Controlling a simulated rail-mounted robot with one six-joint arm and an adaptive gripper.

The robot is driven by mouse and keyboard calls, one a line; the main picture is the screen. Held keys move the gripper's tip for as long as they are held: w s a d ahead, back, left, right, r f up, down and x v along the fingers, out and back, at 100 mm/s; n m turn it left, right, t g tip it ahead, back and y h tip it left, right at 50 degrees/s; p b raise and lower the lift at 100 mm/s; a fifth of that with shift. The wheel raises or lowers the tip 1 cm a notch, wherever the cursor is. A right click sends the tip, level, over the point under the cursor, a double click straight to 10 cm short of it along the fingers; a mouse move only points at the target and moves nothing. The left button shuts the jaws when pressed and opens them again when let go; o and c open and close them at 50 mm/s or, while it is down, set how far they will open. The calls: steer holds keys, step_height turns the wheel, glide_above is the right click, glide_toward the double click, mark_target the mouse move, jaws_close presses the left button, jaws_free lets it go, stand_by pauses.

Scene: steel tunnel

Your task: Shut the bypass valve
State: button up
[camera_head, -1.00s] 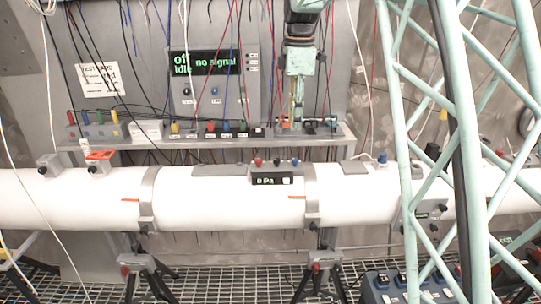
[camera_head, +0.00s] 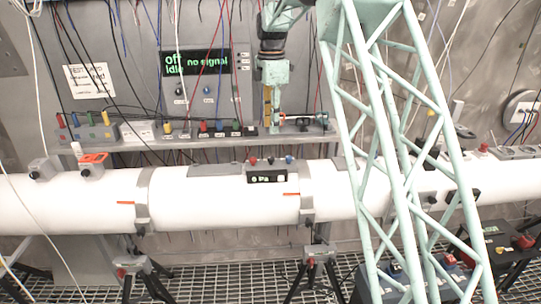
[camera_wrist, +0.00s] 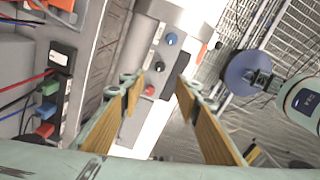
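No label reading "bypass" is legible, so I cannot tell which fitting is the bypass valve. An orange handle (camera_head: 93,157) lies on a grey fitting at the left of the white pipe (camera_head: 230,208). A red-and-black device (camera_head: 303,122) sits on the shelf's right end. My gripper (camera_head: 272,128) hangs just left of that device in the picture, well right of the orange handle. In the wrist view, its tan-padded fingers (camera_wrist: 160,84) stand apart and empty. The pipe's box with blue, black and red knobs (camera_wrist: 160,67) shows beyond and between them.
The shelf (camera_head: 200,143) behind the pipe carries coloured connectors (camera_head: 220,127) and loose wires. A panel display (camera_head: 195,63) reads "off idle no signal". A pale green truss (camera_head: 395,150) covers part of the pipe at right. Stands (camera_head: 135,265) hold the pipe above a grated floor.

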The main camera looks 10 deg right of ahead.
mark_target(271, 158)
steer(key=shift+f+p, duration=0.35)
steer(key=shift+f, duration=6.55)
steer(key=c, duration=0.8)
